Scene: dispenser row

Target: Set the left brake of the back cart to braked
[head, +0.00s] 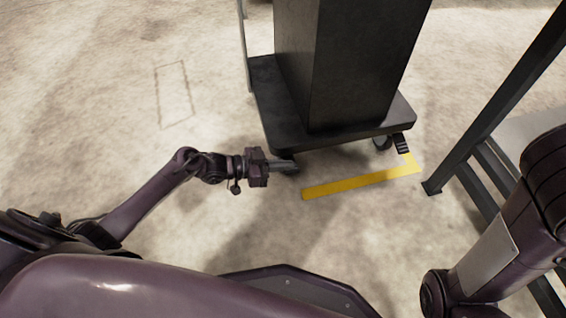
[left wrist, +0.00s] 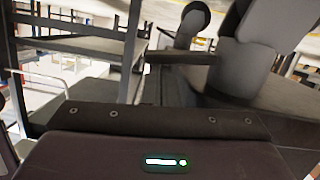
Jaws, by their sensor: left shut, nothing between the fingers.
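A dark cart (head: 350,70) with a flat base (head: 275,105) stands in the upper middle of the head view. At its near right corner a caster shows with a striped brake pedal (head: 402,144). My left gripper (head: 292,165) is shut and empty, low at the near left corner of the base. Its fingertips meet or overlap a dark caster part (head: 290,169) there. The left brake is mostly hidden by the fingers, so its position and any contact cannot be told. My right gripper is out of view; only part of the right arm shows.
A yellow floor line (head: 350,185) runs in front of the cart and bends at its right end. A dark metal frame (head: 480,150) stands at the right. The floor left of the cart is clear, with a faint marked rectangle (head: 174,94).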

